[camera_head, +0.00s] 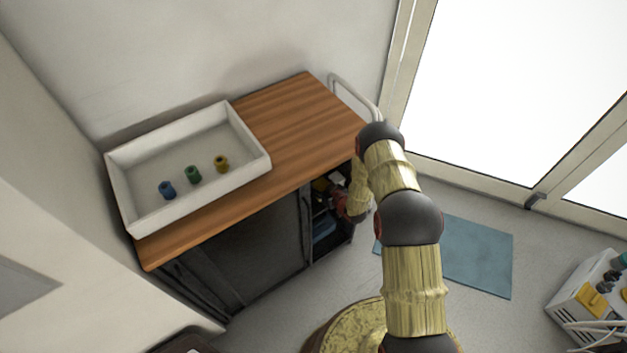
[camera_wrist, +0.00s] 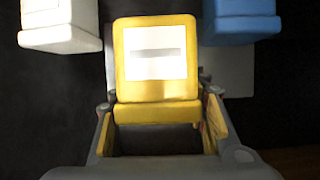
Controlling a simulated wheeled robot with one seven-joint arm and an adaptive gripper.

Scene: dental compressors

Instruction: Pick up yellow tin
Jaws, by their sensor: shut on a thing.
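The yellow tin (camera_wrist: 157,105) has a white label with a grey stripe and fills the middle of the wrist view. My gripper (camera_wrist: 157,132) has one finger on each side of the tin's lower part and is shut on it. In the head view my gripper (camera_head: 341,203) reaches into the open right part of the dark cabinet (camera_head: 255,255). A small patch of the yellow tin (camera_head: 321,184) shows there, and most of it is hidden.
In the wrist view a white container (camera_wrist: 60,28) is behind on the left and a blue one (camera_wrist: 240,18) on the right. A white tray (camera_head: 252,152) with several small coloured items sits on the wooden top (camera_head: 300,115). A sliding door (camera_head: 306,222) borders the opening.

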